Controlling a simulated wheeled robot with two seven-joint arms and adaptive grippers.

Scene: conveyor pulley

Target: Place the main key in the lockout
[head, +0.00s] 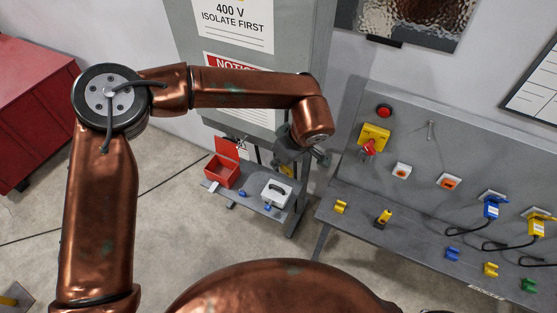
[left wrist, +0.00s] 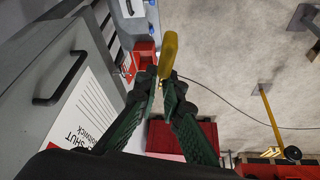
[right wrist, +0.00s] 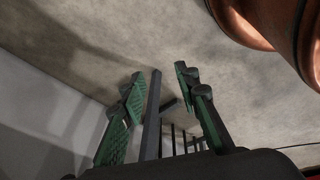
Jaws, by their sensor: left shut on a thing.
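My left gripper (head: 287,155) is by the lower edge of the grey cabinet. In the left wrist view its fingertips (left wrist: 164,84) are shut on a yellow elongated object (left wrist: 169,50), which appears to be the main key. Its far end is hard to make out. An open red box (head: 224,170) with its lid raised, possibly the lockout, stands on a low shelf left of the gripper. It also shows in the left wrist view (left wrist: 147,50), beyond the fingers and apart from the key. My right gripper (right wrist: 160,80) is open and empty in its wrist view.
A white case (head: 276,193) sits on the grey shelf (head: 240,199) beside the red box. The grey cabinet (head: 296,53) stands behind my left arm. At right, a grey bench (head: 415,237) carries a yellow switch box (head: 374,137), colored clips and padlocks.

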